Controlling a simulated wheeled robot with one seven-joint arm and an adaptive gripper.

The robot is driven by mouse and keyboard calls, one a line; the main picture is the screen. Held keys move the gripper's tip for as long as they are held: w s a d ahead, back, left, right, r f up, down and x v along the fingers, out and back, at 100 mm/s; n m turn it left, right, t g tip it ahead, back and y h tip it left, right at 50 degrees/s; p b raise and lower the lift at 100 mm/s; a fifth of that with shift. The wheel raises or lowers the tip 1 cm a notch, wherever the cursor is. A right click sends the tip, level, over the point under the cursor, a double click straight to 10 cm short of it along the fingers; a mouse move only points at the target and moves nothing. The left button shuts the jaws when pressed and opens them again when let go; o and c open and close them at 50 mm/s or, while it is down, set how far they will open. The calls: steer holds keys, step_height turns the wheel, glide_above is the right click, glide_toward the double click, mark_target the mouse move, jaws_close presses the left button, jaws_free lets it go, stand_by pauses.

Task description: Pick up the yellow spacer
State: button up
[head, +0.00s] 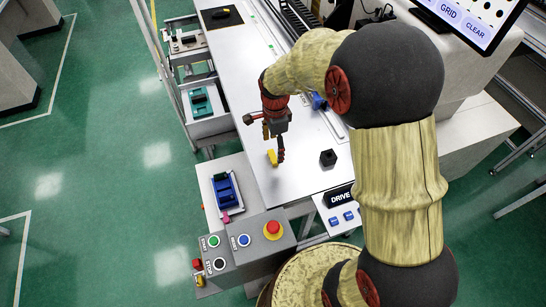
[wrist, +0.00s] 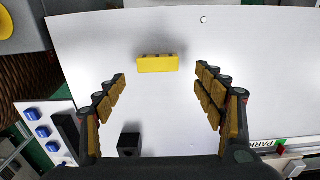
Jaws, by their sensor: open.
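The yellow spacer (head: 272,157) lies on the white table top (head: 297,175), close under my gripper (head: 273,148). In the wrist view the yellow spacer (wrist: 158,64) is a small block with notches along its upper side. My gripper (wrist: 166,80) is open there, with its two padded fingers wide apart to the left and right. The spacer shows between and a little beyond the fingertips, and nothing is held. I cannot tell the exact height of the fingertips above the table.
A black block (head: 328,158) stands on the table to the right of the spacer; it also shows in the wrist view (wrist: 129,144). A blue part (head: 227,190) sits on a side tray at left. A grey button box (head: 243,245) stands at the front. The table around the spacer is clear.

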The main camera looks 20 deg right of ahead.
mark_target(274, 155)
step_height(274, 155, down, 4)
steer(key=shift+s+a+f, duration=0.1)
steer(key=shift+f, duration=0.1)
steer(key=shift+c, duration=1)
steer(key=shift+r, duration=0.1)
steer(key=c, duration=0.8)
steer(key=shift+c, duration=0.2)
